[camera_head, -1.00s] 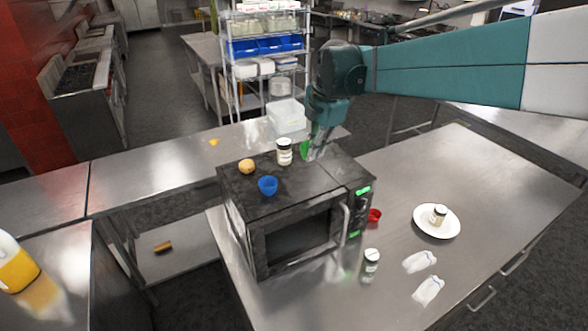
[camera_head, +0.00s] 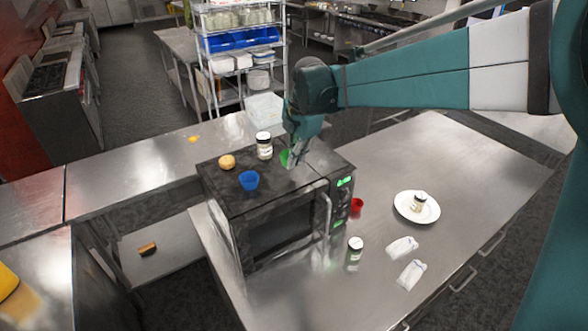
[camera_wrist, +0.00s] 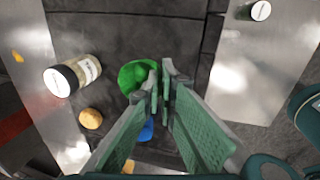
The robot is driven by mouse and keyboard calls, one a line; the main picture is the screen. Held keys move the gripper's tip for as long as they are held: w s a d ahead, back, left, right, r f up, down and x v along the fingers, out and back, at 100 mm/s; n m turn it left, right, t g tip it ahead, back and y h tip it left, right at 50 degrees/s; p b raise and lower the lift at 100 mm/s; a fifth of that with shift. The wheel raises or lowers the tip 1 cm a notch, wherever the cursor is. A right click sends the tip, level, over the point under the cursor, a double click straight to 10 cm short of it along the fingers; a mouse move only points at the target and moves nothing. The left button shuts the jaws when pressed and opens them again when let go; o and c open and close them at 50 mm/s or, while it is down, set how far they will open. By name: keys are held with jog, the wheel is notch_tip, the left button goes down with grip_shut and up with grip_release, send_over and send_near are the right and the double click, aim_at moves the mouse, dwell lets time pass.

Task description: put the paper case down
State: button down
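A green paper case (camera_wrist: 133,76) is at the tips of my gripper (camera_wrist: 161,72) in the wrist view. The two fingers are close together, pinching its right-hand edge. In the head view, the green case (camera_head: 285,157) shows just left of my gripper (camera_head: 294,163), low over the rear right part of the black microwave's top (camera_head: 285,187). I cannot tell whether its base touches that surface. A blue case (camera_head: 249,180) stands on the microwave top near its front edge. A red case (camera_head: 357,206) is on the steel counter right of the microwave.
A lidded jar (camera_head: 264,147) and a round tan item (camera_head: 227,162) stand on the microwave left of my gripper. A plate (camera_head: 416,207) with a small jar, another jar (camera_head: 354,250) and two white packets (camera_head: 402,248) are on the counter. The microwave top's middle is clear.

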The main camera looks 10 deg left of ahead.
aim_at(293, 177)
jog(key=shift+f, duration=2.1)
jog(key=shift+f, duration=0.1)
jog(key=c, duration=2.7)
grip_release()
jog(key=shift+r, duration=0.2)
jog(key=r, duration=0.4)
jog(key=s+d+r, duration=0.1)
jog(key=r, duration=0.2)
jog(key=d+r, duration=0.1)
jog(key=r, duration=0.3)
jog(key=shift+s+r, duration=0.3)
jog(key=shift+r, duration=0.05)
